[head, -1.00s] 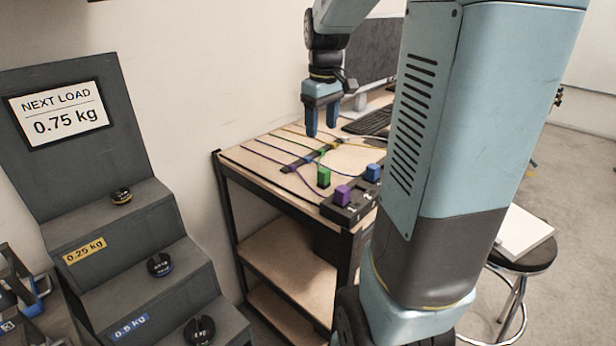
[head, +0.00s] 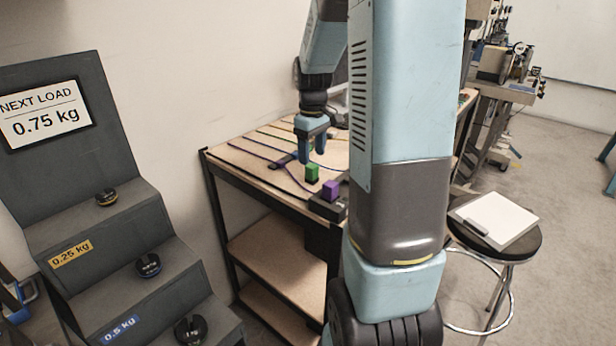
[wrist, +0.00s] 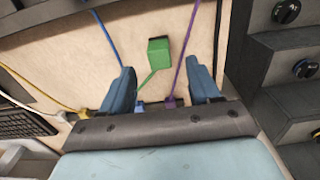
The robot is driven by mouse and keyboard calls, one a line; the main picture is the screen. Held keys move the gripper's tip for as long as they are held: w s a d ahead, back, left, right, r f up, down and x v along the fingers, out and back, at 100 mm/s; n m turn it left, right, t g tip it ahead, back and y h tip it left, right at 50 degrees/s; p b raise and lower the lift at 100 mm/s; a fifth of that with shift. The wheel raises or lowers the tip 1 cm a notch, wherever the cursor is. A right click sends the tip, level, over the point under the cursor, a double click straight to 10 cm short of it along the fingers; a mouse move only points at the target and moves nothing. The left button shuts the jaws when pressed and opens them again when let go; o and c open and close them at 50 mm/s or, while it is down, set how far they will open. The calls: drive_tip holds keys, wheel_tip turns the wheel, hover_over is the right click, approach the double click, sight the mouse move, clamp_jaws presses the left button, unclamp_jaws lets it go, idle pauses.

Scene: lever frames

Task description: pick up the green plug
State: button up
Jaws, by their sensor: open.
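The green plug (head: 312,173) stands on the wooden table top (head: 245,157), with a green cord running from it. In the wrist view the green plug (wrist: 158,53) is just beyond my fingertips, roughly centred between their lines. My gripper (head: 311,153) is open and empty, with its blue fingers close above and slightly behind the plug in the head view. In the wrist view the fingers of my gripper (wrist: 160,68) are spread on both sides of the green cord. I cannot tell the exact height gap.
A purple plug (head: 331,190) sits in a dark block at the table's front edge, close to the green plug. Blue, yellow and purple cords cross the table. A keyboard (wrist: 22,122) shows at left in the wrist view. Stepped dark shelves (head: 130,235) stand left; a stool (head: 495,245) stands right.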

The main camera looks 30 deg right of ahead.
sight(312, 166)
drive_tip(key=shift+s+f, duration=0.1)
drive_tip(key=shift+f, duration=2.6)
drive_tip(key=shift+c, duration=0.3)
drive_tip(key=c, duration=1)
drive_tip(key=shift+r, duration=0.15)
